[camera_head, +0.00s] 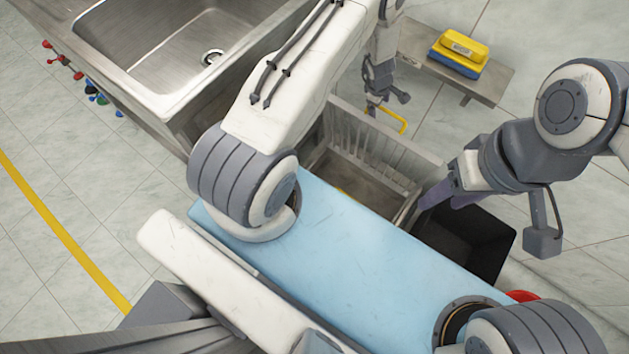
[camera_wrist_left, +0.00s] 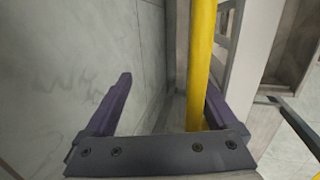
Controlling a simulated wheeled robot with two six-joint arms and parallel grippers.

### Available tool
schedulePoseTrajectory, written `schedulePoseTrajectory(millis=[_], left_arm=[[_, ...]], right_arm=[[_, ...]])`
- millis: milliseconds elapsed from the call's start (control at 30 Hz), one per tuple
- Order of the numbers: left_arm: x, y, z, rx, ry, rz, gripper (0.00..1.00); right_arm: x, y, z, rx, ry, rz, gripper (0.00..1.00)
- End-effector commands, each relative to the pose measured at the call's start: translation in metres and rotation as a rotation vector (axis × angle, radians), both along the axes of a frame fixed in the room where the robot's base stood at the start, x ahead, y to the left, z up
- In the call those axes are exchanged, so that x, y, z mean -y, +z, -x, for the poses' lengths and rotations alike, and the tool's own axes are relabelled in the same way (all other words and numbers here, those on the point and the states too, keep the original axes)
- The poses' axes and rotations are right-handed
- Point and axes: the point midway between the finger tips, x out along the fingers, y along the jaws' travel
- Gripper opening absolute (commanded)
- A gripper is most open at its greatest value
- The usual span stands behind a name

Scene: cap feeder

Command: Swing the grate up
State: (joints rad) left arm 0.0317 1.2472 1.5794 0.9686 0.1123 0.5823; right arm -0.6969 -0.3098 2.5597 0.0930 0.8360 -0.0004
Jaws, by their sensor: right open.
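The grate (camera_head: 362,135) is a row of pale metal slats at the far side of a metal trough (camera_head: 365,176). A yellow bar handle (camera_head: 391,120) stands out from it. My left gripper (camera_head: 373,106) is at the near end of the handle. In the left wrist view the purple fingers of my left gripper (camera_wrist_left: 168,85) are wide apart. The yellow handle (camera_wrist_left: 200,65) runs between them, close to the right finger; the fingers are not closed on it. My right gripper (camera_head: 437,196) is open and empty, beside the trough's right end and above a black bin.
The black bin (camera_head: 465,240) stands right of the trough. A steel sink (camera_head: 150,70) is at upper left. A small bench (camera_head: 490,82) with a yellow and blue box (camera_head: 460,52) is at the back. A red object (camera_head: 522,295) shows at lower right. Open floor lies left.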

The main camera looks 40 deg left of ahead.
Motion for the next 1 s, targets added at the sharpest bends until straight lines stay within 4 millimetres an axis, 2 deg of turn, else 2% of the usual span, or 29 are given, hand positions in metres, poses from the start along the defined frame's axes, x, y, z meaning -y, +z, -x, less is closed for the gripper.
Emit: schedulePoseTrajectory(millis=[33, 467, 667, 867, 900, 1000], left_arm=[[-0.21, 0.067, -0.057, 0.233, 0.329, -0.124, 0.75], [-0.213, 0.068, -0.028, 0.232, 0.321, -0.13, 0.75], [-0.213, 0.068, -0.009, 0.232, 0.322, -0.129, 0.78], [-0.215, 0.067, 0.015, 0.232, 0.322, -0.13, 0.78], [-0.215, 0.068, 0.02, 0.232, 0.322, -0.13, 0.75], [-0.21, 0.068, 0.03, 0.227, 0.316, -0.122, 0.75]], right_arm=[[0.0, -0.014, 0.0, -0.001, 0.0, 0.001, 0.5], [0.0, -0.077, 0.0, 0.0, 0.0, 0.0, 0.5], [0.0, -0.107, 0.0, 0.0, 0.0, 0.0, 0.5], [0.0, -0.137, 0.0, 0.0, 0.0, 0.0, 0.5], [0.0, -0.142, 0.0, 0.0, 0.0, 0.0, 0.5], [-0.001, -0.152, 0.0, 0.0, 0.0, 0.0, 0.5]])
